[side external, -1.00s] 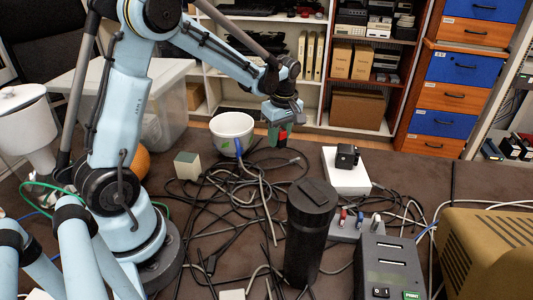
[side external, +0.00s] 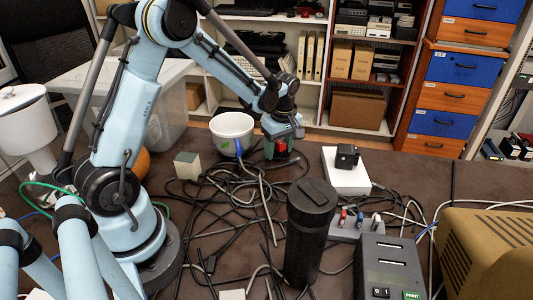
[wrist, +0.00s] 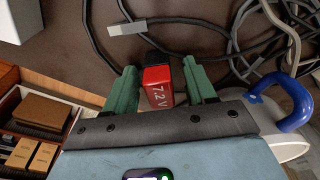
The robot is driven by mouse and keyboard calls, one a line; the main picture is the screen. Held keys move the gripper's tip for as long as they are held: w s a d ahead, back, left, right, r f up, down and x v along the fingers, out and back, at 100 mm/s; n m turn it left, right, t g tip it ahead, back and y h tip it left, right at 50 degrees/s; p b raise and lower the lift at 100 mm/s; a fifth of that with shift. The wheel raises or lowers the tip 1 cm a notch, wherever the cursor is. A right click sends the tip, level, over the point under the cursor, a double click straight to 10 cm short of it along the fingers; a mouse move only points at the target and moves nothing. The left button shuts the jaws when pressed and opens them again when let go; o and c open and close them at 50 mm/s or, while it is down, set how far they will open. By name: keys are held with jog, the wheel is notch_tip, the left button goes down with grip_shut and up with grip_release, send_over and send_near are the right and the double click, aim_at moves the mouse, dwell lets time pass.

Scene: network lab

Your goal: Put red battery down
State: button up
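The red battery (wrist: 158,86), marked 7.2 V and with a dark side, shows between the green fingers in the wrist view. In the side view the red battery (side external: 281,147) is small, down at the dark table beyond the cables. My gripper (wrist: 162,82) is open around it, with one finger on each side and a narrow gap showing at the left finger. In the side view my gripper (side external: 280,147) points down at table level, right of the white bowl. The battery's underside is hidden, but it appears to rest on the table.
A white bowl (side external: 232,128) stands just left of my gripper. Tangled black and grey cables (side external: 235,190) cover the middle of the table. A white box with a black device (side external: 346,172) is to the right. A black cylinder (side external: 308,232) stands nearer the camera.

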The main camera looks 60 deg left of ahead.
aim_at(282, 144)
jog(key=r, duration=0.4)
jog(key=d+r, duration=0.1)
jog(key=r, duration=0.6)
jog(key=shift+d+r, duration=0.2)
jog(key=shift+r, duration=0.15)
jog(key=s+d+r+m+t+h, duration=0.1)
jog(key=s+d+m+t, duration=0.6)
jog(key=m, duration=1.1)
jog(key=shift+s+d+r, duration=0.45)
jog(key=shift+s+d, duration=1.85)
jog(key=shift+s, duration=0.2)
